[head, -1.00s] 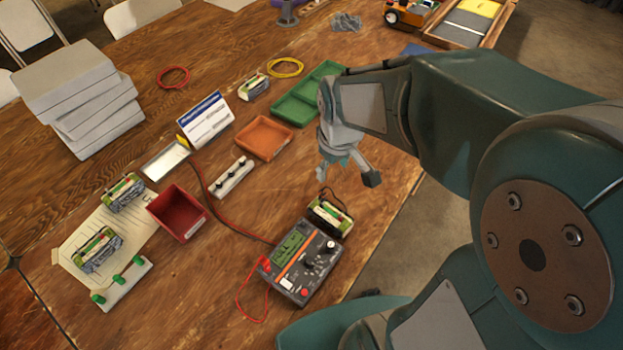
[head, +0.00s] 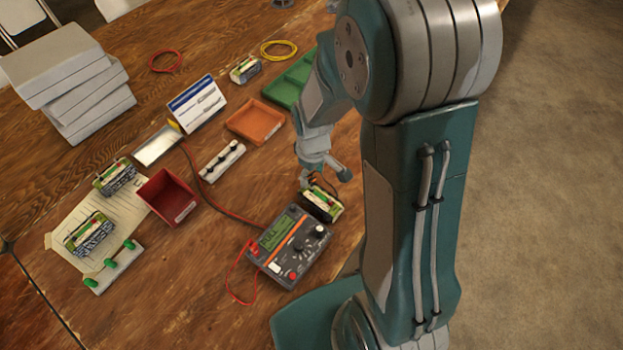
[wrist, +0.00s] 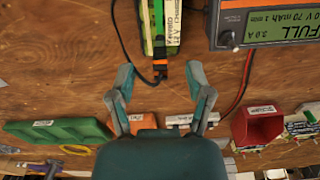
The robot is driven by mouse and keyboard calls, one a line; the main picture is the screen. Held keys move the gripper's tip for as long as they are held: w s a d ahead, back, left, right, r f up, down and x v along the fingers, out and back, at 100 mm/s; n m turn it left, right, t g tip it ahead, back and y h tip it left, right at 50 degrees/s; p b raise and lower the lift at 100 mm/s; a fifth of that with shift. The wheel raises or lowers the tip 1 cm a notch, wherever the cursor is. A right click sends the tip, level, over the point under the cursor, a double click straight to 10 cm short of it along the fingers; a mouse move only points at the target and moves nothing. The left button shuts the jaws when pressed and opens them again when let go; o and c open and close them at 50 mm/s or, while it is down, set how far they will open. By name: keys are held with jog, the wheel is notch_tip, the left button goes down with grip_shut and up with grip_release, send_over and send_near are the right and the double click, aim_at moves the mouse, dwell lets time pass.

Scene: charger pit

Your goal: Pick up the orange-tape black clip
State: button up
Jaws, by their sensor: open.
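The black clip with orange tape (wrist: 162,69) shows in the wrist view at the near end of a green-and-white battery pack (wrist: 160,25), with a black lead curving off to its left. My gripper (wrist: 161,84) is open and empty, its two fingers on either side of the clip in the picture, apart from it; the height between them is hard to tell. In the head view my gripper (head: 325,180) hangs just above the end of the same battery pack (head: 323,206). There the clip is too small and partly hidden by my fingers to make out.
The charger (head: 288,247) stands beside the battery pack, with red leads. A white strip with black knobs (head: 221,161), orange tray (head: 255,121), green tray (head: 291,82) and red bin (head: 172,196) lie left of and beyond my gripper.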

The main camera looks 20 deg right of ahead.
aim_at(311, 176)
notch_tip(311, 176, down, 3)
jog(key=shift+w+r, duration=0.1)
jog(key=shift+r, duration=0.1)
jog(key=shift+a+f, duration=0.1)
jog(key=shift+f, duration=0.25)
jog(key=shift+a, duration=0.1)
jog(key=shift+c, duration=0.3)
grip_shut()
jog(key=shift+r, duration=0.1)
